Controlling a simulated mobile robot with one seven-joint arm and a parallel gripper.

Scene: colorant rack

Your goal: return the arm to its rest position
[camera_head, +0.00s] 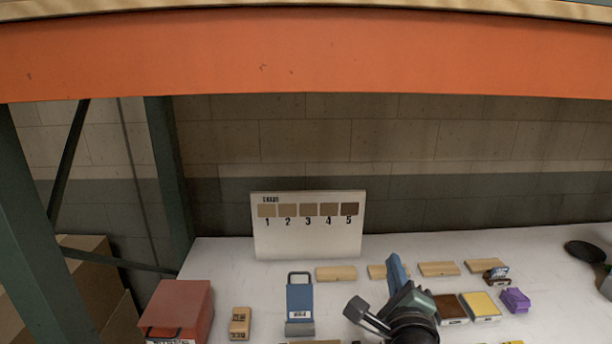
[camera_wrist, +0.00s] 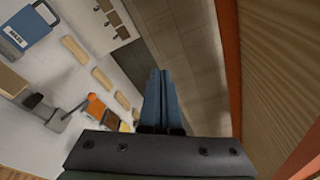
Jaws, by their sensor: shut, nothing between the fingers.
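My gripper (camera_head: 393,258) shows in the head view at the lower middle, over the white shelf top, with its blue fingers pointing toward the back wall. It also shows in the wrist view (camera_wrist: 160,74), where the two blue fingers lie side by side, shut, with nothing between them. My gripper hides part of a pale wooden strip (camera_head: 375,271) in the head view. The lower part of my arm runs out of the bottom of the picture.
A shade board (camera_head: 308,243) numbered 1 to 5 stands at the back. A blue container (camera_head: 300,299), a red box (camera_head: 178,305), a yellow-topped block (camera_head: 481,304) and a purple item (camera_head: 515,300) stand on the white shelf (camera_head: 230,268). An orange beam (camera_head: 300,55) crosses above.

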